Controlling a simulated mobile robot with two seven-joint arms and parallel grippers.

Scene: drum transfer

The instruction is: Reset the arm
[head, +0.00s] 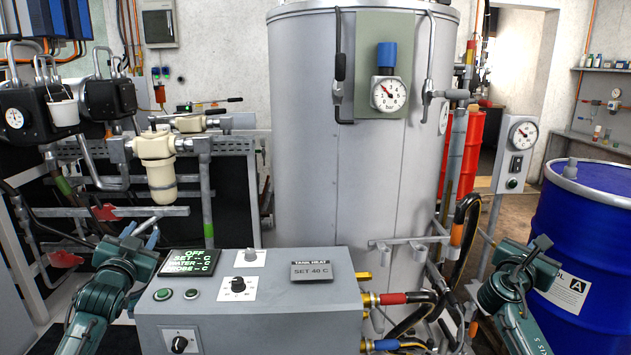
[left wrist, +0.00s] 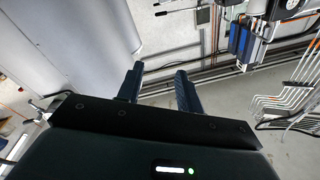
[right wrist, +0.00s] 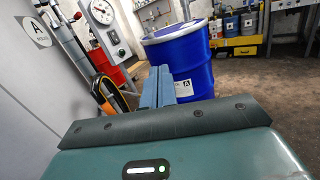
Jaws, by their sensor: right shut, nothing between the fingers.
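My left arm rises at the lower left of the head view, with its gripper (head: 141,235) just behind the grey control box. In the left wrist view the two fingers of my left gripper (left wrist: 159,80) stand apart with nothing between them. My right arm (head: 510,285) is at the lower right of the head view, between the hoses and the blue drum; its fingers are hard to make out there. In the right wrist view the fingers of my right gripper (right wrist: 158,82) are together and hold nothing.
The grey control box (head: 255,315) stands in front, with hoses (head: 425,310) at its right. A tall grey tank (head: 335,190) is behind it. A blue drum (head: 585,235) stands at the right, also in the right wrist view (right wrist: 182,60). A gauge post (head: 515,155) stands beside it.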

